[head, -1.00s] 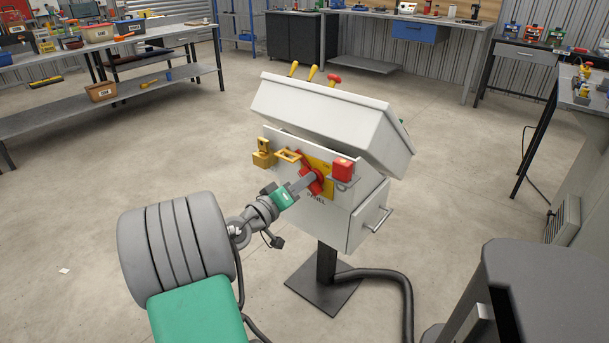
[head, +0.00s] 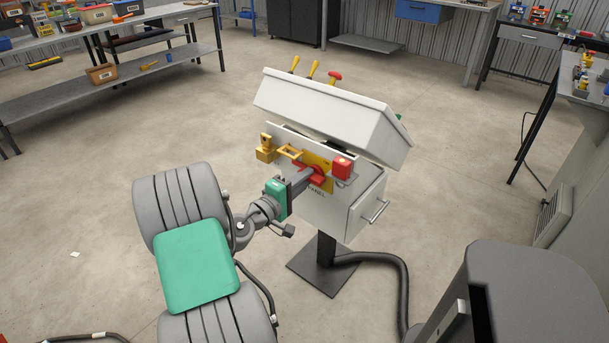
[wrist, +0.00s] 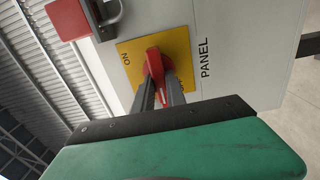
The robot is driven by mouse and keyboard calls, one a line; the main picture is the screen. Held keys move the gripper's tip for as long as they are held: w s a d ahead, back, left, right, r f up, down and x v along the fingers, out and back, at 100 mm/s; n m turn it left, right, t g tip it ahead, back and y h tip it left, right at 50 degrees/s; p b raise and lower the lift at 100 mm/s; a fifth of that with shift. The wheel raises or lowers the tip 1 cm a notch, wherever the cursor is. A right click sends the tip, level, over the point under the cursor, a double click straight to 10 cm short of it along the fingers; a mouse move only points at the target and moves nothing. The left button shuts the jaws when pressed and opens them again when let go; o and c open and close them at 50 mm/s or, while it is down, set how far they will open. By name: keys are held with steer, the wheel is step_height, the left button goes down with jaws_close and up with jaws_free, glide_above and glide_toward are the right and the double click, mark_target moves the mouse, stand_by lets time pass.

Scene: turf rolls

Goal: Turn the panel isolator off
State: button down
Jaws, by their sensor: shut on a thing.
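The panel isolator is a red rotary handle (wrist: 157,70) on a yellow plate (wrist: 126,49), on the front of a white box marked PANEL (head: 328,208). In the wrist view my gripper (wrist: 160,95) has its two dark fingers on either side of the handle's grip, shut on it. The handle's long part points towards the lower edge of the plate, where a label is mostly hidden by the fingers and handle. The word ON shows at the plate's other end. In the head view my gripper (head: 303,180) hides part of the red handle (head: 318,174).
A red padlock (head: 341,167) hangs right of the isolator. A yellow padlock (head: 266,150) and yellow hasp (head: 290,151) are on its left. A sloped white lid (head: 330,105) overhangs the box. A black cable (head: 385,259) runs from the stand.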

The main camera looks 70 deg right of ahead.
stand_by(0.3)
steer(key=c, duration=1.4)
jaws_free()
steer(key=shift+o, duration=0.2)
steer(key=b+v, duration=0.4)
steer(key=v, duration=0.3)
steer(key=shift+w+a+b, duration=0.2)
steer(key=shift+a+b, duration=0.15)
steer(key=shift+a, duration=0.05)
